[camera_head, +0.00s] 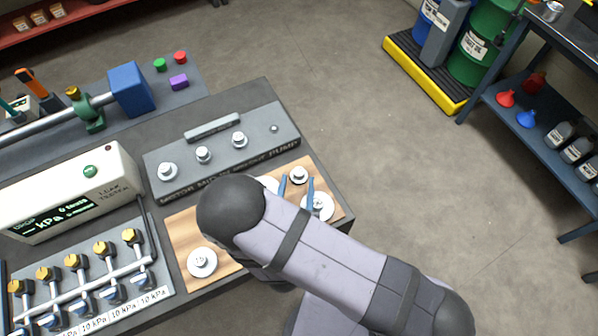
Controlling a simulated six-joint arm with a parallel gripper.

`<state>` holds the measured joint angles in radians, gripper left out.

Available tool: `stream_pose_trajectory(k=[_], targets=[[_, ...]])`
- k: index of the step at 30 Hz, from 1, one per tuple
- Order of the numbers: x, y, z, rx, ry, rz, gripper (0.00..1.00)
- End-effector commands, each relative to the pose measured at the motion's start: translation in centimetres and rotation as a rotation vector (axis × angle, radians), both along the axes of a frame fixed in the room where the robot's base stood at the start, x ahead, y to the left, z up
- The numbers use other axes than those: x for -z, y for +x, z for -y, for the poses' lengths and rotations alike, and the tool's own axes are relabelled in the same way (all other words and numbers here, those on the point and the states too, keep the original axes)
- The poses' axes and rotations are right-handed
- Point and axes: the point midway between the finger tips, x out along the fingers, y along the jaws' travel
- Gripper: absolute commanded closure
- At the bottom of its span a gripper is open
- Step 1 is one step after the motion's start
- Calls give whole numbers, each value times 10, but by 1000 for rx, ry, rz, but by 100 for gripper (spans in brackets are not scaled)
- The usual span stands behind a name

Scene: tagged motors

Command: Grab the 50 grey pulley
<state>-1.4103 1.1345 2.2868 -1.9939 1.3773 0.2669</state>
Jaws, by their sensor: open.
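Several light grey pulleys lie on a wooden board (184,232). One pulley (202,262) is at the board's left front, with a mark too small to read surely. A small pulley (299,174) is at the back right, a larger one (320,207) at the right, and another (268,183) is partly hidden by my arm. I cannot tell which is the 50. My gripper (297,181) is over the right part of the board, its two blue fingers apart, near the small pulley and the larger right one. Whether it touches either is unclear. My arm hides the board's middle.
Behind the board is a grey motor plate (222,150) with several pulleys on posts. A leak tester (75,195) and a valve manifold (95,275) stand at the left. A blue block (131,88) is behind. Open floor lies right of the bench.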

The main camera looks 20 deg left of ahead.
Motion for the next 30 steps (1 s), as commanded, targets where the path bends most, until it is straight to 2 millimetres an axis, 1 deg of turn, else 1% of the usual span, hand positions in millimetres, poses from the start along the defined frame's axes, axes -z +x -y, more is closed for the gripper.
stream_pose_trajectory(k=[1,3,7,11,17,18,20,21,24,30], targets=[[-2,7,0,5,-1,0,54],[0,15,-2,5,0,1,54],[6,27,-5,4,0,1,54],[9,32,-7,1,0,1,54],[10,32,-7,0,0,1,54],[10,32,-7,0,0,1,56],[10,32,-7,0,0,1,70],[10,32,-7,0,0,1,80],[9,32,-7,0,0,1,100],[9,32,-7,0,0,1,100]])
